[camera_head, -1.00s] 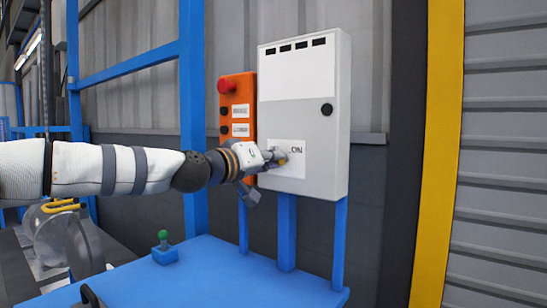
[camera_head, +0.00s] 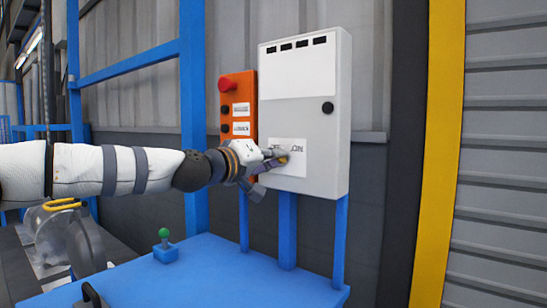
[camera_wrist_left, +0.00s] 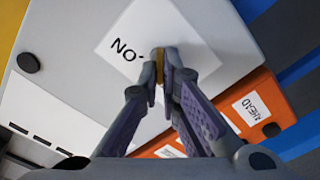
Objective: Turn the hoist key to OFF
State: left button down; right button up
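The hoist key is a small brass-yellow piece on the white label of the grey control box (camera_head: 325,130). It shows between the fingertips of my left gripper (camera_wrist_left: 160,80) in the left wrist view, as the key (camera_wrist_left: 160,62). The fingers are drawn together with the key between them. In the head view my left gripper (camera_head: 277,160) reaches the label from the left and covers most of the key. The label (camera_head: 290,168) reads ON at right; the lettering at left is partly hidden. The key's exact angle is hard to tell. My right gripper is not in view.
An orange pendant (camera_head: 238,110) with a red button (camera_head: 228,83) hangs just left of the box. A blue table (camera_head: 220,275) with a green-topped lever (camera_head: 164,240) stands below. A blue post (camera_head: 193,100) rises behind my left arm.

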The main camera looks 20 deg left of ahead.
pick_arm(q)
jog(key=c, duration=1.8)
grip_release()
jog(key=shift+d+f, duration=0.1)
jog(key=shift+s, duration=0.1)
jog(key=v, duration=1.2)
